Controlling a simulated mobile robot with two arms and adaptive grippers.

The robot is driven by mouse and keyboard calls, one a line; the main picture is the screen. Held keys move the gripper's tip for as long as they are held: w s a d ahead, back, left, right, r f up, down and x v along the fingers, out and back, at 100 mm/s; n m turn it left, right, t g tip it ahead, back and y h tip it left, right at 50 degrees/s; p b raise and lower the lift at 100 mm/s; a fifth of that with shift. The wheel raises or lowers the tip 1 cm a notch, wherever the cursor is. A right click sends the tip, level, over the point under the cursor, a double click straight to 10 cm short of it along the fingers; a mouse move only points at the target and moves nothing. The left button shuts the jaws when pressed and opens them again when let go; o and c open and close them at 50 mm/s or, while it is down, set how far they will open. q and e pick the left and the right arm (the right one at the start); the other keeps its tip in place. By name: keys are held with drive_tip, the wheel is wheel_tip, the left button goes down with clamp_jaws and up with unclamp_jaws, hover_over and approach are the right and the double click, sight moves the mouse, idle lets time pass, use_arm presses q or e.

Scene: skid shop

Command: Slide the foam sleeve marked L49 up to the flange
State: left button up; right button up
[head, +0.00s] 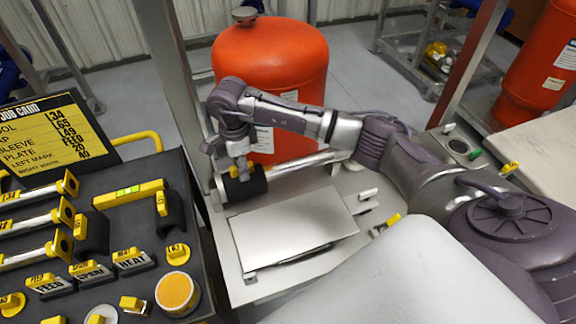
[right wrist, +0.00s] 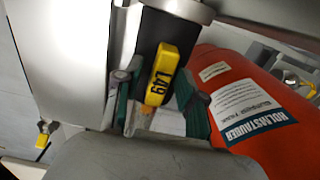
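The foam sleeve marked L49 (head: 247,186) is a black tube around a silver pipe (head: 305,162). Its yellow L49 tab (right wrist: 163,75) stands out clearly in the right wrist view. My right gripper (head: 241,174) reaches down onto the sleeve from above. In the right wrist view its green-padded fingers (right wrist: 158,85) stand on either side of the tab, close to it; I cannot tell whether both touch it. A pale metal end piece (head: 217,192), perhaps the flange, is left of the sleeve, partly hidden. My left gripper is not in view.
A red tank (head: 270,75) stands just behind the pipe. A flat silver panel (head: 295,232) lies in front of it. A dark tool tray (head: 150,250) with yellow-ended tools is at left, below a job card (head: 55,135). Metal posts rise near the arm.

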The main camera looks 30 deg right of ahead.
drive_tip(key=shift+r, duration=0.1)
drive_tip(key=shift+r+p, duration=1.8)
drive_tip(key=shift+r, duration=1.65)
